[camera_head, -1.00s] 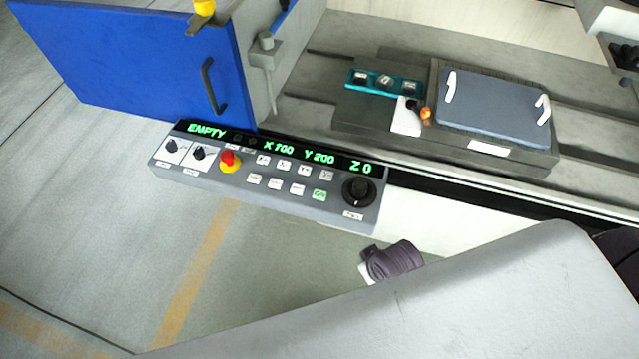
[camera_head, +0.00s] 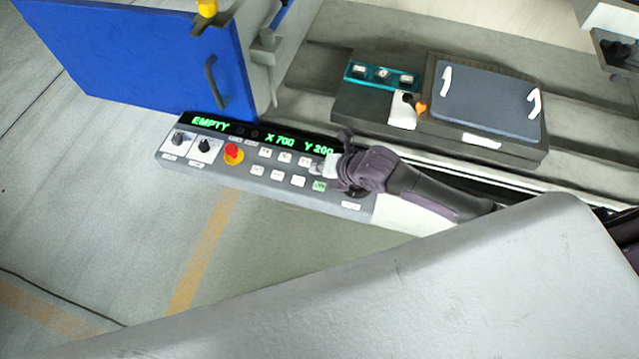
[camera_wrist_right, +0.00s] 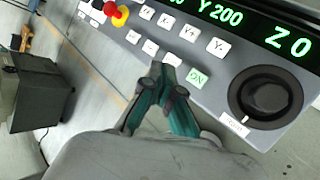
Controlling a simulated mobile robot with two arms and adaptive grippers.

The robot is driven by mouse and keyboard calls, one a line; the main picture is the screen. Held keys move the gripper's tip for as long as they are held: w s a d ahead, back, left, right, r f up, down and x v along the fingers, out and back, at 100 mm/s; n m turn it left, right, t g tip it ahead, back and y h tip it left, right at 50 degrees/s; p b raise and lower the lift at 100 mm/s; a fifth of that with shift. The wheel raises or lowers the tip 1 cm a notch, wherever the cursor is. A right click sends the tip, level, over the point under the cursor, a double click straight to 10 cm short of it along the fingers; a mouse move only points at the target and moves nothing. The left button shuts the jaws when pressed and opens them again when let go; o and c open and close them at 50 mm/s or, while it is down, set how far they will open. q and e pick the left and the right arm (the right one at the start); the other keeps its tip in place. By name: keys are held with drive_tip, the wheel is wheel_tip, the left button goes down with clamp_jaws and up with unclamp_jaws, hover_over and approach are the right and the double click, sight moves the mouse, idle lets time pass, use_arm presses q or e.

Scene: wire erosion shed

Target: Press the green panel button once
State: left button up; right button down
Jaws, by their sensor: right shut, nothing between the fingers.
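The green panel button (camera_head: 319,185), marked ON, is at the right end of the lower button row on the control panel (camera_head: 232,180). In the right wrist view the green button (camera_wrist_right: 197,78) lies just right of my fingertips. My right gripper (camera_head: 330,168) reaches in from the right over the panel's right part, beside the green button, and partly hides the dial and display. In the wrist view its fingers (camera_wrist_right: 165,80) are together and empty. Whether they touch the panel is unclear. My left gripper is not in view.
A red and yellow emergency stop (camera_head: 233,154) and white buttons sit left of my gripper. A large black dial (camera_wrist_right: 265,95) is right of the green button.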

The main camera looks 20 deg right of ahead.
drive_tip(key=shift+w+d+n, duration=0.75)
drive_tip(key=shift+w+n, duration=0.05)
drive_tip(key=shift+n, duration=0.2)
drive_tip(key=shift+f, duration=0.1)
drive_tip(key=shift+f, duration=0.15)
drive_tip(key=b, duration=0.6)
hover_over(322, 186)
wheel_tip(322, 186, down, 7)
drive_tip(key=shift+s+a+r, duration=0.1)
drive_tip(key=shift+f+b, duration=0.7)
drive_tip(key=shift+f, duration=0.15)
drive_tip(key=shift+f, duration=0.4)
